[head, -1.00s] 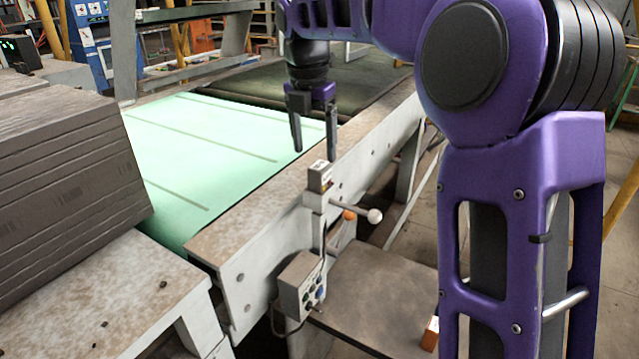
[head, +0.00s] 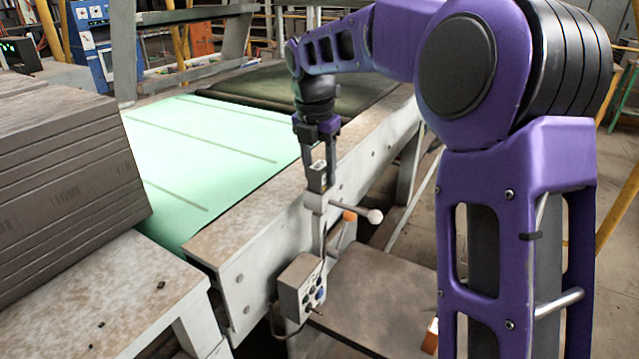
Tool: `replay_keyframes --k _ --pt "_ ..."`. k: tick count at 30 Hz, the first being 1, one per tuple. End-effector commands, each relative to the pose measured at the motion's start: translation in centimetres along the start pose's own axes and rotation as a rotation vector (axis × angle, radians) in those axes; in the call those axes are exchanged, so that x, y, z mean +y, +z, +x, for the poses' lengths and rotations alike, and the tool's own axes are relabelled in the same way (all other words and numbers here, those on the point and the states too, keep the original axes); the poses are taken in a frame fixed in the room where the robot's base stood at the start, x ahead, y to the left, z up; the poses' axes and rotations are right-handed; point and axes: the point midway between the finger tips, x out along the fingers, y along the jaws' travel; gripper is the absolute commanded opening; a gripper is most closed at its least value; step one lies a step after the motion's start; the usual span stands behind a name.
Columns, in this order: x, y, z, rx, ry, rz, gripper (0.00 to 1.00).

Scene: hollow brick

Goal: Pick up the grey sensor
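The grey sensor (head: 317,181) is a small upright box with a pale label on top. It stands at the side rail of the conveyor, just above a bracket with a white-knobbed lever. My gripper (head: 319,165) points straight down over it. Its two dark fingers are apart, with the tips at the height of the sensor's top, one on each side in the picture. I cannot tell whether either finger touches the sensor.
The lever with the white knob (head: 375,216) sticks out right below the sensor. A grey control box (head: 299,287) hangs lower on the rail. The green conveyor belt (head: 215,160) is clear; a stack of dark slabs (head: 65,170) stands left.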

Motion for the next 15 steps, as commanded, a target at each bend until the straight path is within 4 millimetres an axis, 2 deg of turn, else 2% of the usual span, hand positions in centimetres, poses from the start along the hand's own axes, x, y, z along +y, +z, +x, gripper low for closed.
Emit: replay_keyframes --k 1,6,8,15 --pt "0.00 0.00 -0.01 0.000 0.000 0.000 0.40" --pt "0.00 0.00 -0.02 0.000 0.000 0.000 0.09" --pt "0.00 -0.01 -0.02 0.000 0.000 0.000 0.00" --pt "0.01 0.00 -0.05 0.000 0.000 0.000 0.00"
